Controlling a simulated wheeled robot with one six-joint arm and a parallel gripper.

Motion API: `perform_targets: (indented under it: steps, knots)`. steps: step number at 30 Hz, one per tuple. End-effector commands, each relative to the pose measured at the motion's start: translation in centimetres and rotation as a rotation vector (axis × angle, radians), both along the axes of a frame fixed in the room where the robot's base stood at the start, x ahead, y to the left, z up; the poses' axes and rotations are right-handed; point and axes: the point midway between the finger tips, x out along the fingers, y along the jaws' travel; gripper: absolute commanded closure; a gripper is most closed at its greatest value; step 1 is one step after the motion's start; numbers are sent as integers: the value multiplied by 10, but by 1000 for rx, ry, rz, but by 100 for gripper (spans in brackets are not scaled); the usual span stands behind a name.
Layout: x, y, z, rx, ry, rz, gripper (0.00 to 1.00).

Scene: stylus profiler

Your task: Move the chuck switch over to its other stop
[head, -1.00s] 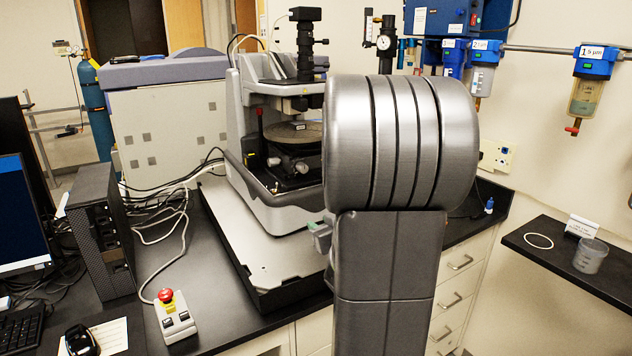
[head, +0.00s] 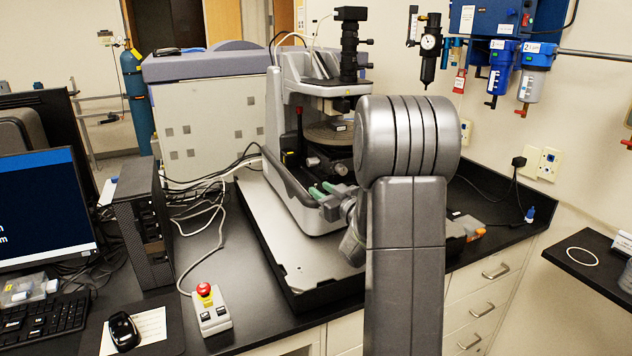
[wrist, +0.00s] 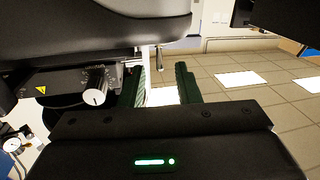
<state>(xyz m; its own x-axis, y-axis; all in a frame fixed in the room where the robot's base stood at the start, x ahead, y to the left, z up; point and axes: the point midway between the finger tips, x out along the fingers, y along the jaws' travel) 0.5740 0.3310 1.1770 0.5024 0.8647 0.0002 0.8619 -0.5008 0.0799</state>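The stylus profiler (head: 282,130) is a grey and white machine on the bench, with a round stage (head: 330,133) inside its opening. In the wrist view, a dark box (wrist: 62,82) with a yellow warning label and a pale cylindrical knob (wrist: 97,98) is left of my fingers. I cannot tell for sure which part is the chuck switch. A small thin lever-like part (wrist: 159,58) shows just beyond the fingertips. My gripper (head: 322,191) has green fingers at the front of the profiler. In the wrist view my gripper (wrist: 163,80) is open, with nothing between its fingers.
A grey control box with a red button (head: 204,290) stands on the bench front. A computer tower (head: 145,230), monitor (head: 45,205) and mouse (head: 124,330) are on the left. The profiler's rim overhangs my fingers in the wrist view. The base plate (head: 300,262) is clear in front.

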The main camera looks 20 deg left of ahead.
Motion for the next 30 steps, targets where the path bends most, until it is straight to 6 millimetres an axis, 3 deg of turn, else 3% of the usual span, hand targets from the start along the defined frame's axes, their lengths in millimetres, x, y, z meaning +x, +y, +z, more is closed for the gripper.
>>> perform_targets:
  steps: [7,18,23,30]
  knots:
    - [15,27,1,0,2,0,70]
    - [18,32,0,0,0,0,70]
    - [18,32,0,0,0,-1,100]
    - [18,32,1,-3,3,0,100]
